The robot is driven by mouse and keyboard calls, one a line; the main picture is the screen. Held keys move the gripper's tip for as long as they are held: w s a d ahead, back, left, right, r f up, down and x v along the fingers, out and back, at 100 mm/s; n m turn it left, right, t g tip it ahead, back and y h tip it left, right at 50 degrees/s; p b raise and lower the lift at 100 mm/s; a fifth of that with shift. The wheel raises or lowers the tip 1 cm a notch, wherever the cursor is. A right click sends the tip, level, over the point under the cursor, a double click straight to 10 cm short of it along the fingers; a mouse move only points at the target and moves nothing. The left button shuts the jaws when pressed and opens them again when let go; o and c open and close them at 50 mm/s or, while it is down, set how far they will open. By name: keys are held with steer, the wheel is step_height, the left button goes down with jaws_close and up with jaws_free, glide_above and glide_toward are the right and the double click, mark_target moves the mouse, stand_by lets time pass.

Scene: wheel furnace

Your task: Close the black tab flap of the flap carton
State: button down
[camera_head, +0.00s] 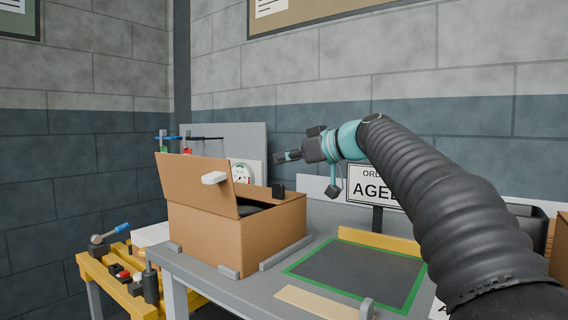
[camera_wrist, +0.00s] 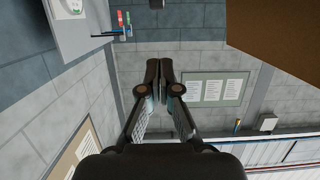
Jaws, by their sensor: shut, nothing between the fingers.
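The flap carton (camera_head: 205,240) is a brown box on the grey bench. A large flap (camera_head: 195,180) with a white tab (camera_head: 214,178) stands raised and tilted outward on its left side. The black tab (camera_head: 278,190) sticks up at the box's right far part; how its flap lies is hard to tell. The top is partly open, with a dark interior. My gripper (camera_head: 279,157) is shut and empty, above the carton near the black tab, pointing left and apart from it. Its closed fingers (camera_wrist: 159,68) show in the wrist view, with a brown cardboard-like surface (camera_wrist: 290,35) at upper right.
Grey blocks (camera_head: 229,272) border the carton on the bench. A green-framed dark mat (camera_head: 350,272) lies to the right, with a yellow bar (camera_head: 379,241) behind it. A sign (camera_head: 374,184) stands behind. A yellow stand (camera_head: 100,280) with tools is at left.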

steer(key=b+v, duration=0.1)
steer(key=v, duration=0.9)
steer(key=shift+s+f, duration=0.1)
steer(key=shift+f, duration=0.05)
